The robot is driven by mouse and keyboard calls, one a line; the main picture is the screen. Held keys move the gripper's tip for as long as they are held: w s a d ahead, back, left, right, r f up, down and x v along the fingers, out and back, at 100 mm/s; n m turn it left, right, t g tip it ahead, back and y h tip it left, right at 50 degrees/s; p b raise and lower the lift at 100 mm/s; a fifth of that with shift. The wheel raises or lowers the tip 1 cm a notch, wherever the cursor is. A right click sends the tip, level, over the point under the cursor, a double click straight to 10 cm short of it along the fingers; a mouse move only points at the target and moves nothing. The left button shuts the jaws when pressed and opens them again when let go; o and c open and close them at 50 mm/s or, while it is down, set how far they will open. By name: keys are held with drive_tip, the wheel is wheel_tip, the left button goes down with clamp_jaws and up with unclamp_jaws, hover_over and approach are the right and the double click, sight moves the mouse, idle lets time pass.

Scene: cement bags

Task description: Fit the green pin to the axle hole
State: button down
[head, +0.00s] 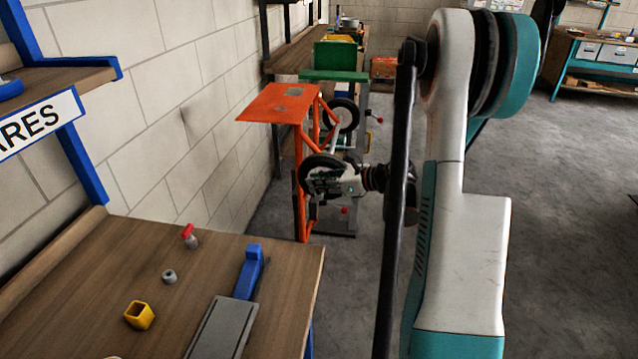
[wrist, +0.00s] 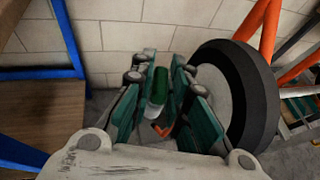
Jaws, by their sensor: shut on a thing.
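My gripper (wrist: 157,95) is shut on the green pin (wrist: 161,84), which sits between its teal-padded fingers in the wrist view. The pin has a green upper part and a pale grey lower part. In the head view my gripper (head: 322,180) is beside the orange cart (head: 275,104); the pin cannot be made out there. A black cart wheel (wrist: 248,92) stands close to the right of the fingers in the wrist view. A wheel also shows in the head view (head: 345,114). I cannot make out the axle hole.
A wooden bench (head: 85,275) at front left holds a red-topped pin (head: 189,236), a grey ring (head: 168,276), a yellow hollow block (head: 139,315) and a blue-handled tool (head: 249,270). A block wall (head: 180,110) runs behind. Grey floor (head: 560,200) is open at right.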

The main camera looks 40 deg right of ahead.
drive_tip(key=shift+f, duration=0.1)
idle(0.4)
drive_tip(key=c, duration=1.5)
unclamp_jaws()
drive_tip(key=shift+o, duration=0.2)
drive_tip(key=shift+s+d, duration=0.15)
drive_tip(key=shift+v, duration=0.8)
drive_tip(key=shift+p+v, duration=0.4)
drive_tip(key=shift+v, duration=1.7)
